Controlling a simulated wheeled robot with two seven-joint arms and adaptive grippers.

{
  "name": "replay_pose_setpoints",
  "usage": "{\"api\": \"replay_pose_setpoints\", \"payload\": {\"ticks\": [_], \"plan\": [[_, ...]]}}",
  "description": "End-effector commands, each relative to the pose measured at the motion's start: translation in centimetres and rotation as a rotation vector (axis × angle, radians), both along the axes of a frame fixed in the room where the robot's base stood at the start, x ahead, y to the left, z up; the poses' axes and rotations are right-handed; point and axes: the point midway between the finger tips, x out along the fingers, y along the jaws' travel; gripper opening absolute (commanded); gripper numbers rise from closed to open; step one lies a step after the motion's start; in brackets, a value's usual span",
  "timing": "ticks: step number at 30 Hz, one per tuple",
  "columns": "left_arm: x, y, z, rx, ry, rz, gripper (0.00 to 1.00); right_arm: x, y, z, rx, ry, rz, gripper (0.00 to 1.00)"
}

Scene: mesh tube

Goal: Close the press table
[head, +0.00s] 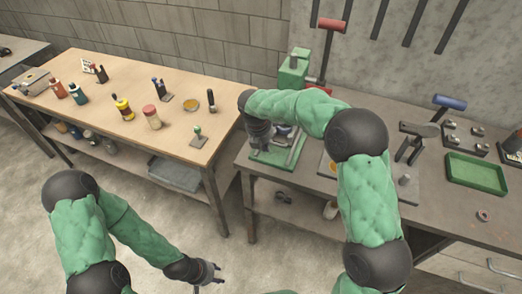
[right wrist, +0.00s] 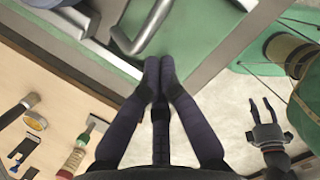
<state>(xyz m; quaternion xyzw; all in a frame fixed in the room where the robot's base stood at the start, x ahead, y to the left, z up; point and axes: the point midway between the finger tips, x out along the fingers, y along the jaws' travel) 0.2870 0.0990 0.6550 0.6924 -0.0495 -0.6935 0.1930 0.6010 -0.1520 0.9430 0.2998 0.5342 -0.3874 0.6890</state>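The press is a green machine on the right-hand workbench, with a green column (head: 292,72) and a green base (head: 272,158). My right arm covers much of its middle. A grey metal plate on it and a bent metal handle (right wrist: 150,28) show at the top of the right wrist view. My right gripper (head: 258,147) is low over the left side of the press. Its fingertips (right wrist: 159,64) are together, just below the handle, with nothing seen between them; contact is unclear. My left gripper (head: 218,274) is open and empty above the floor, and shows in the right wrist view (right wrist: 262,108).
A wooden table (head: 130,65) with bottles and tools stands at left. The right workbench holds a hammer-like tool (head: 418,130), a green tray (head: 476,172) and a blue-handled tool (head: 450,103). The floor between is clear.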

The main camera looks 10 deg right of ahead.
Motion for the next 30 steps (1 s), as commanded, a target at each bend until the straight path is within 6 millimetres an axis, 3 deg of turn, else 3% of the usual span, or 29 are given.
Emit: {"api": "replay_pose_setpoints", "payload": {"ticks": [11, 21, 30], "plan": [[0.0, 0.0, 0.1, 0.0, 0.0, 0.0, 0.4, 0.1, -0.1, 0.1, 0.0, 0.0, 0.0, 0.0], [0.0, 0.0, 3.1, 0.0, -0.001, 0.0, 0.4, 3.2, -2.1, 0.4, 0.001, 0.001, -0.002, 0.0], [0.0, 0.0, 3.6, 0.0, 0.0, 0.0, 0.4, 4.0, -2.7, 0.1, 0.0, 0.0, 0.001, 0.0]]}}
